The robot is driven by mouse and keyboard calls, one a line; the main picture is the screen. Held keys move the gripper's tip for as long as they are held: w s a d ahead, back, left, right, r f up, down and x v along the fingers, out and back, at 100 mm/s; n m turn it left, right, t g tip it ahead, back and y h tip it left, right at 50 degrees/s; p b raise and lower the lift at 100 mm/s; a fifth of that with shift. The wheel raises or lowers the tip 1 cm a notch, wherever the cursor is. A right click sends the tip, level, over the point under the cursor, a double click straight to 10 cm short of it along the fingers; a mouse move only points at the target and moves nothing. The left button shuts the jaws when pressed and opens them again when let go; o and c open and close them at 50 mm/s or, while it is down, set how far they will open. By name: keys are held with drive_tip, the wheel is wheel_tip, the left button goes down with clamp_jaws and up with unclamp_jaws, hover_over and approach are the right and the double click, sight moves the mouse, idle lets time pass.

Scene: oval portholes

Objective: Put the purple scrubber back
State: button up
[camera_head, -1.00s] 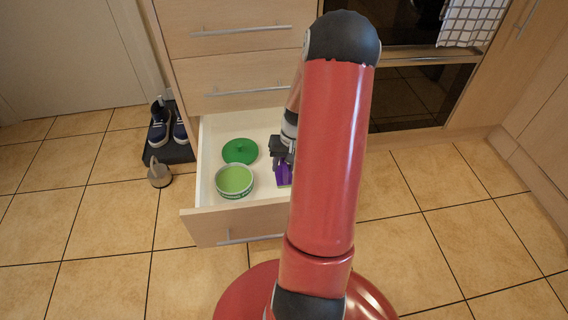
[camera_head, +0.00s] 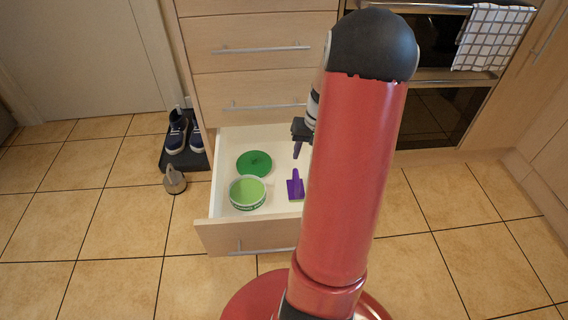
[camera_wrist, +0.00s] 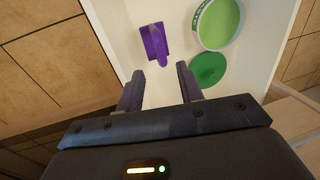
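The purple scrubber (camera_head: 295,187) lies on the floor of the open bottom drawer (camera_head: 217,188), right of the green bowl. It also shows in the wrist view (camera_wrist: 155,42), lying apart from my fingers with nothing holding it. My gripper (camera_head: 299,145) is above the back part of the drawer, partly hidden by my red arm. In the wrist view my gripper (camera_wrist: 160,78) is open and empty, its two dark fingers spread.
A green bowl (camera_head: 247,193) with a white rim and a flat green lid (camera_head: 254,163) lie in the drawer's left part. Shoes on a dark mat (camera_head: 172,160) and a grey kettle-like object (camera_head: 174,180) stand left of the drawer. Closed drawers rise above; an oven is at right.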

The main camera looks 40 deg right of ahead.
drive_tip(key=a+r+n+h, duration=0.1)
drive_tip(key=a+r+n, duration=0.1)
drive_tip(key=a+r, duration=0.65)
drive_tip(key=s+a+r+n+t, duration=0.2)
drive_tip(key=s+a+r, duration=0.3)
drive_tip(key=a, duration=0.4)
drive_tip(key=s+a+r+n+t, duration=0.2)
drive_tip(key=s+a+r, duration=0.3)
drive_tip(key=s+a, duration=0.3)
drive_tip(key=shift+a+r+h, duration=0.15)
drive_tip(key=shift+a+h, duration=0.25)
drive_tip(key=shift+a, duration=0.6)
